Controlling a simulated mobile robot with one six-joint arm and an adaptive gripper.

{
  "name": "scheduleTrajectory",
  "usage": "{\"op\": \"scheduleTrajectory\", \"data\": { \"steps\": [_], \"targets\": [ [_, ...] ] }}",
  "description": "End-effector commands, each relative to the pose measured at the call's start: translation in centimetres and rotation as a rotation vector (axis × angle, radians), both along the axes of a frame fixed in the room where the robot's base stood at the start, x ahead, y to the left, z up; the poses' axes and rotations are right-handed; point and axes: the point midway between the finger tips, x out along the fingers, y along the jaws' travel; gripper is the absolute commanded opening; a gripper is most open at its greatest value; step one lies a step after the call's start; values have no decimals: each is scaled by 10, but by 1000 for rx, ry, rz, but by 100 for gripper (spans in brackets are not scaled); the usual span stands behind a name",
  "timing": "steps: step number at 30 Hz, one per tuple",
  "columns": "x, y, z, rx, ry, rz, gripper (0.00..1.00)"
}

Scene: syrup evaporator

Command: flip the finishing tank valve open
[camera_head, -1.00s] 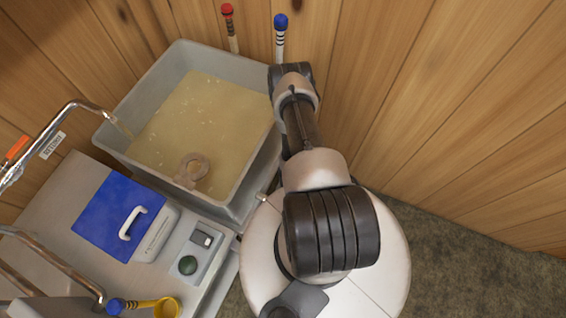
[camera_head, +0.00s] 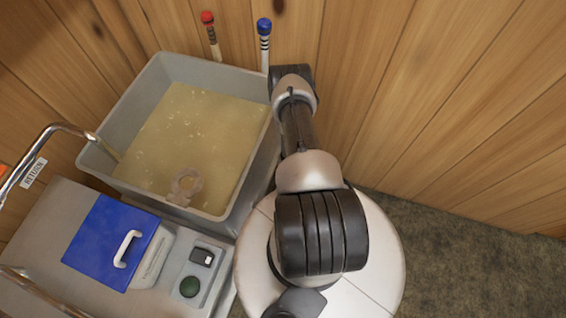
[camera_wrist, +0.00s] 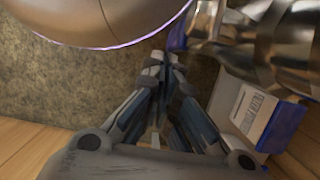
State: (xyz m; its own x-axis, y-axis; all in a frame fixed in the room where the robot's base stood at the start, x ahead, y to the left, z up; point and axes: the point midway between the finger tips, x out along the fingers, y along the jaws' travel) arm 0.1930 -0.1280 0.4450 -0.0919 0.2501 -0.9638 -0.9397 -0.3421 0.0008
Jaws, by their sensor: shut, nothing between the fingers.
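My gripper (camera_wrist: 164,62) shows in the wrist view with its fingertips together and nothing between them. It is hidden in the head view, beyond my arm. A shiny metal fitting (camera_wrist: 268,45) lies at the upper right of the wrist view, to the right of the fingertips. A small blue part (camera_wrist: 181,32) shows beside it, just above the fingertips; I cannot tell whether it belongs to a valve. No valve can be made out for certain.
A pipe labelled RETURN (camera_head: 34,172) reaches over the tank's left side. A blue-lidded box (camera_head: 105,238) with a white handle stands in front. A red-tipped stick (camera_head: 208,18) and a blue-tipped stick (camera_head: 264,27) stand behind the tank. Wooden walls close in behind; carpet-like floor (camera_head: 455,245) is clear at right.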

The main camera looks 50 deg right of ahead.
Motion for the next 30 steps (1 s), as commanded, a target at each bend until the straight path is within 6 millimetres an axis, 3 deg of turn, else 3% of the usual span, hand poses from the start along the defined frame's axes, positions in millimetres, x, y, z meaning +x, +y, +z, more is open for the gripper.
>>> {"op": "scheduleTrajectory", "data": {
  "steps": [13,25,30],
  "targets": [
    [1,-2,8,-1,0,0,0],
    [9,-23,87,-2,-3,0,0],
    [10,-28,106,-1,0,0,0]
  ]
}}
